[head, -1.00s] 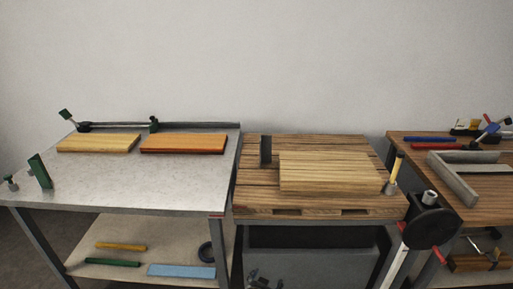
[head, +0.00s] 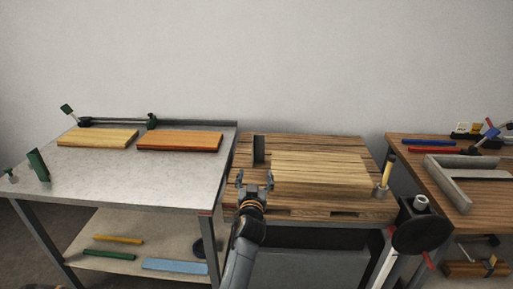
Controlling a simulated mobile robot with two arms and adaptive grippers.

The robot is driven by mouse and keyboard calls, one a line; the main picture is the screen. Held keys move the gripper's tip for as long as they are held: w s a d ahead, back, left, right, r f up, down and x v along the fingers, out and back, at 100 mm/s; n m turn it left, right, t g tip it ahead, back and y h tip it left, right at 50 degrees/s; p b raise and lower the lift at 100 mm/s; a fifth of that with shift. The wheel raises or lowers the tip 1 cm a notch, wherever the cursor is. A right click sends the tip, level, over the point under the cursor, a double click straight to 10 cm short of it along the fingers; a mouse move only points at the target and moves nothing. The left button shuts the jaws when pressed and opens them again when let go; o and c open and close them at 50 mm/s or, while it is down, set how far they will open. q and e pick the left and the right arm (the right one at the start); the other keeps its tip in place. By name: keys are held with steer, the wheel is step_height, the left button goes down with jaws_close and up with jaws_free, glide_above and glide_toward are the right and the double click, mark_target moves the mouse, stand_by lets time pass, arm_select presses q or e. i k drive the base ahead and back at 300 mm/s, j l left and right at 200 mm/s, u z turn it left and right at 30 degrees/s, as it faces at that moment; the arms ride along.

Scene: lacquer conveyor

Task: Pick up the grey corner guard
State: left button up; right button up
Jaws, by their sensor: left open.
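A dark grey upright piece (head: 259,150), which looks like the grey corner guard, stands on the slatted wooden pallet top (head: 330,143) at its back left. It is just left of a pale wooden board stack (head: 320,173). My left gripper (head: 255,179) is open and empty, its fingers pointing away from me. In the picture it is below the grey piece, near the pallet's front left edge, with a visible gap between them. Its height over the pallet is hard to tell. My right gripper is not in view.
A metal table (head: 100,182) at left holds a yellow board (head: 97,138) and an orange board (head: 180,141). A wooden bench at right carries a light grey L-shaped frame (head: 447,185). A black reel (head: 421,232) stands at the pallet's front right.

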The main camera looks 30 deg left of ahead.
mark_target(258, 140)
steer(key=i+j, duration=0.75)
steer(key=j, duration=0.15)
steer(key=i+z, duration=0.05)
